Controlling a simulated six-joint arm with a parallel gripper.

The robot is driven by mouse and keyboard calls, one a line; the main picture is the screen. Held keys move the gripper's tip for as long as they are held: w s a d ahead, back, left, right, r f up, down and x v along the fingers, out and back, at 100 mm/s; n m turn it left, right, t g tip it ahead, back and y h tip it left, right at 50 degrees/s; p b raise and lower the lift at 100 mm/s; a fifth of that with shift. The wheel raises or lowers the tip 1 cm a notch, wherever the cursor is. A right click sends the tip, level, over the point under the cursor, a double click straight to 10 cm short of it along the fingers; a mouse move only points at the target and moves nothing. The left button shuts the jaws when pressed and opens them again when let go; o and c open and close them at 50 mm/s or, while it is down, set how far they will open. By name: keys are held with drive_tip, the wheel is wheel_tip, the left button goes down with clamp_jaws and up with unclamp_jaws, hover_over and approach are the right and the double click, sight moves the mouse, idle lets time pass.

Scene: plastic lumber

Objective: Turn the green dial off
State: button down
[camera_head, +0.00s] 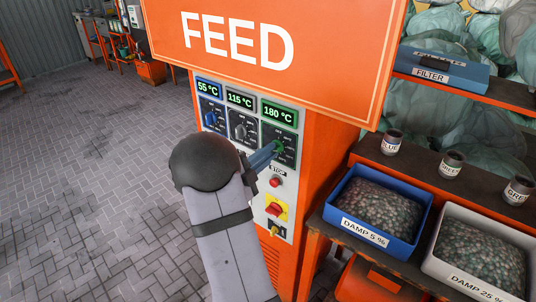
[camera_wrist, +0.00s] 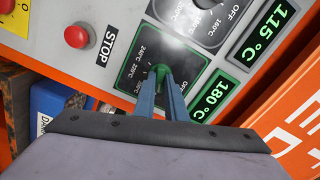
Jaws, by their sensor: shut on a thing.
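The green dial (camera_wrist: 161,71) sits on a dark, green-edged plate on the control panel (camera_head: 290,181), below the green "180 °C" display (camera_head: 277,112). My gripper (camera_wrist: 163,84) is shut on the dial, with one blue finger on either side of its grip. In the head view, my gripper (camera_head: 276,149) reaches the panel from the lower left, and a bit of the green dial (camera_head: 281,147) shows at the fingertips. The fingers and the viewing angle hide much of the dial, so I cannot tell exactly where it points.
A blue dial (camera_head: 211,118) and a grey dial (camera_head: 240,131) are to the left. A red stop button (camera_head: 275,182) and a red-yellow switch (camera_head: 275,209) are below. The orange FEED hopper (camera_head: 330,50) overhangs the panel. Bins (camera_head: 419,226) stand at right; the paved floor is open at left.

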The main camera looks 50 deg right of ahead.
drive_tip(key=shift+n+p, duration=1.8)
drive_tip(key=shift+n, duration=5.1)
drive_tip(key=c, duration=1.8)
unclamp_jaws()
drive_tip(key=shift+a, duration=0.1)
